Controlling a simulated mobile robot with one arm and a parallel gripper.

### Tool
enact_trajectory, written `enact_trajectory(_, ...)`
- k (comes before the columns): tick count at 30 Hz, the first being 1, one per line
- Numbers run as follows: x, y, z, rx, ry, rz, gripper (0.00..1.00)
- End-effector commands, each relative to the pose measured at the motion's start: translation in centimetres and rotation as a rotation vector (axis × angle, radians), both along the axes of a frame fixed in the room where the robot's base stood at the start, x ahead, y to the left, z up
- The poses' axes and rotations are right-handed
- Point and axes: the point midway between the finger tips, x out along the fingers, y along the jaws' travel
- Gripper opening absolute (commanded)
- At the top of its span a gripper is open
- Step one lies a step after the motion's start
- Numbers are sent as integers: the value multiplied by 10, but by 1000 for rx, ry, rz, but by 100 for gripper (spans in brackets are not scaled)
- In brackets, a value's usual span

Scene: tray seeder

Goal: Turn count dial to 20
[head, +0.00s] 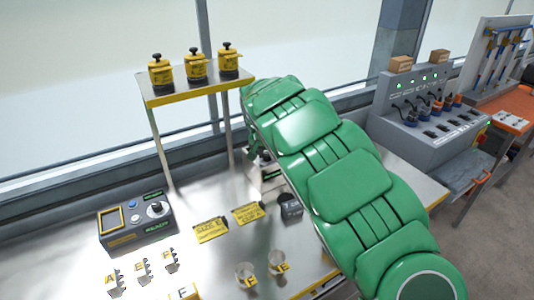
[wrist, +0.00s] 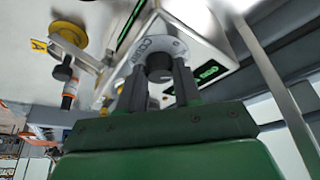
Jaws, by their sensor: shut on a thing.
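The count dial (wrist: 158,68) is a dark round knob on a pale plate with partly visible lettering that starts "CO". In the wrist view my gripper (wrist: 158,80) has its two dark fingers on either side of the knob and is shut on it. The dial's pointer and setting cannot be read. The metal seeder housing (wrist: 195,50) around it carries green-lit displays, tilted and too small to read surely. In the head view my green arm hides most of this housing (head: 272,184), and the dial and gripper cannot be made out clearly.
A dark control box (head: 140,228) with a knob and "READY" display stands at the left. A shelf (head: 190,92) holds several yellow, black-topped containers. Yellow cards (head: 212,230), clear cups (head: 245,274) and small lettered stands (head: 144,272) are on the bench. Windows run behind.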

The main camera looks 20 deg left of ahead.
Motion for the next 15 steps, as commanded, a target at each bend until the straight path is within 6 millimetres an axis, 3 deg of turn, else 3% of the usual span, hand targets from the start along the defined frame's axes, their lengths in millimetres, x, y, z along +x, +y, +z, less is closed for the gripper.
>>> enact_trajectory(15, 0, 1, 0, -1, 0, -53, 3)
